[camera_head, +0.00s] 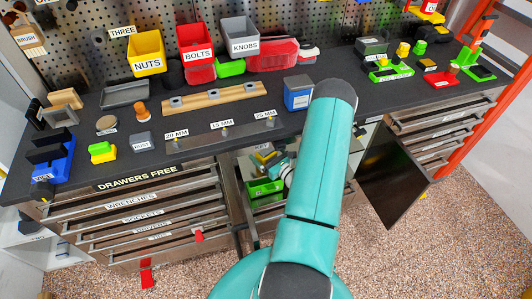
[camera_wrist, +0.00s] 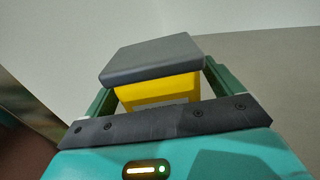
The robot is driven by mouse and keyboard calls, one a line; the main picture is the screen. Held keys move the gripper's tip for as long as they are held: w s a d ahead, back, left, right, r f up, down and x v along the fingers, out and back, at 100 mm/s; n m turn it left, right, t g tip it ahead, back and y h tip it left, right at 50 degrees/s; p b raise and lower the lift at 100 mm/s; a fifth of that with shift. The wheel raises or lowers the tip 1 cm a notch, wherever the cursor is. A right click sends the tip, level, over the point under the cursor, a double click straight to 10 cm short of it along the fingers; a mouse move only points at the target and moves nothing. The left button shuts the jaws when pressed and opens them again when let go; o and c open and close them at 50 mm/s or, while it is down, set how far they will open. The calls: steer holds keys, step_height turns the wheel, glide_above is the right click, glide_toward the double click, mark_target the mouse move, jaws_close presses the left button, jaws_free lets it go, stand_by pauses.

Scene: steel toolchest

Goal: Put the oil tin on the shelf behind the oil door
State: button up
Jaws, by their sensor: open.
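In the wrist view, a yellow thing with a flat dark grey top (camera_wrist: 155,91) stands between the green fingers of my gripper (camera_wrist: 158,84). It may be the oil tin, but I can read no label on it. The jaws are open around it, and contact with either finger cannot be told. In the head view my gripper (camera_head: 273,164) is low in the open bay under the worktop, partly hidden by my arm. A dark door (camera_head: 396,182) hangs open at the right of the bay; I see no readable oil label. Most of the shelf is hidden.
A green bin (camera_head: 264,188) sits in the bay below my gripper. The worktop (camera_head: 215,118) above carries bins, a wooden rack (camera_head: 215,98) and a blue box (camera_head: 298,93). Drawers (camera_head: 140,210) flank the bay on the left, with red tags hanging there.

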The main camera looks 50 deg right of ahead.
steer(key=shift+s+r, duration=0.15)
steer(key=shift+s, duration=0.05)
steer(key=s+a, duration=0.1)
steer(key=s, duration=1)
steer(key=shift+s+a, duration=0.2)
steer(key=shift+s, duration=0.1)
